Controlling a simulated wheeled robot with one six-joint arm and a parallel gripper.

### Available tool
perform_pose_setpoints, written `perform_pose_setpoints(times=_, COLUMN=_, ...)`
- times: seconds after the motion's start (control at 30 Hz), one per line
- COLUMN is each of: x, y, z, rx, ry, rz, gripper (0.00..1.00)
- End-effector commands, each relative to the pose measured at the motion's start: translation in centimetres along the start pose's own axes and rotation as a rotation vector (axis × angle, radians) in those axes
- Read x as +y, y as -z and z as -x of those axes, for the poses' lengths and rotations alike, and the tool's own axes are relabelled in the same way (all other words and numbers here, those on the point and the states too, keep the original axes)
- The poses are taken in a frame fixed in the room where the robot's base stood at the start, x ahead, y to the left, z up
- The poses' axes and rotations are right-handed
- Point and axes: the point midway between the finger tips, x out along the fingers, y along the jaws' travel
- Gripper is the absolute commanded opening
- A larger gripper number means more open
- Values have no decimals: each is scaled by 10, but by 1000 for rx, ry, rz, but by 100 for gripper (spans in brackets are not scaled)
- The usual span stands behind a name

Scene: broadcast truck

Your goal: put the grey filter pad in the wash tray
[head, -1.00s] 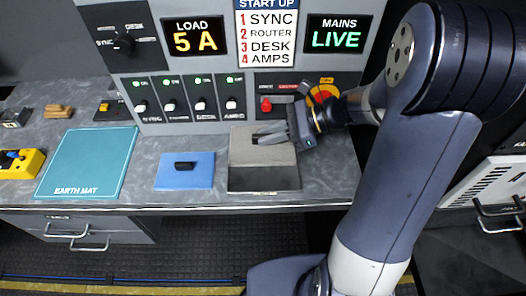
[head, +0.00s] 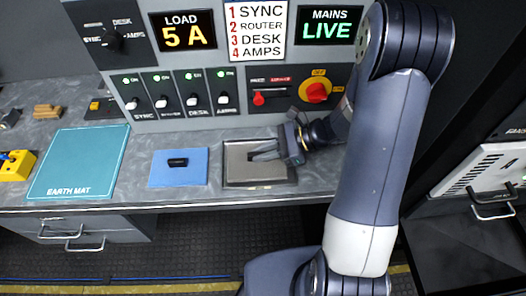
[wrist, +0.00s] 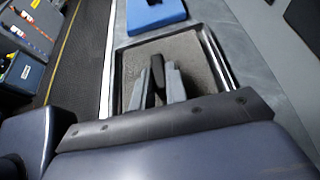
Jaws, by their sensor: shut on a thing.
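The grey filter pad (head: 245,170) lies within the rim of the dark wash tray (head: 262,186) on the counter. In the wrist view the pad (wrist: 195,60) looks flat, with the tray rim (wrist: 216,52) around its left, far and right sides. Its near side is hidden by my wrist. My gripper (head: 266,153) is over the pad, coming from the right. In the wrist view my gripper (wrist: 160,78) is shut on the pad's dark handle. I cannot tell whether the pad rests fully on the tray floor.
A blue pad (head: 193,174) with a black handle lies left of the tray. A teal earth mat (head: 80,160) and a yellow box (head: 17,165) are farther left. The switch panel (head: 185,100) rises behind. The counter's front edge is close to the tray.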

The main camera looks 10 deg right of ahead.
Motion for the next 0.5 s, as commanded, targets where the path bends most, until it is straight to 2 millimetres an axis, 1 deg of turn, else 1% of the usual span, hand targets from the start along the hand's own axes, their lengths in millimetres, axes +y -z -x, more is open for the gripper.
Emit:
perform_pose_setpoints(times=0.23, x=0, y=4, z=-2, rx=0, ry=0, rz=0, gripper=0)
perform_pose_setpoints(times=0.27, x=0, y=4, z=-2, rx=0, ry=0, rz=0, gripper=15)
perform_pose_setpoints(times=0.5, x=0, y=3, z=-1, rx=0, ry=0, rz=0, gripper=35)
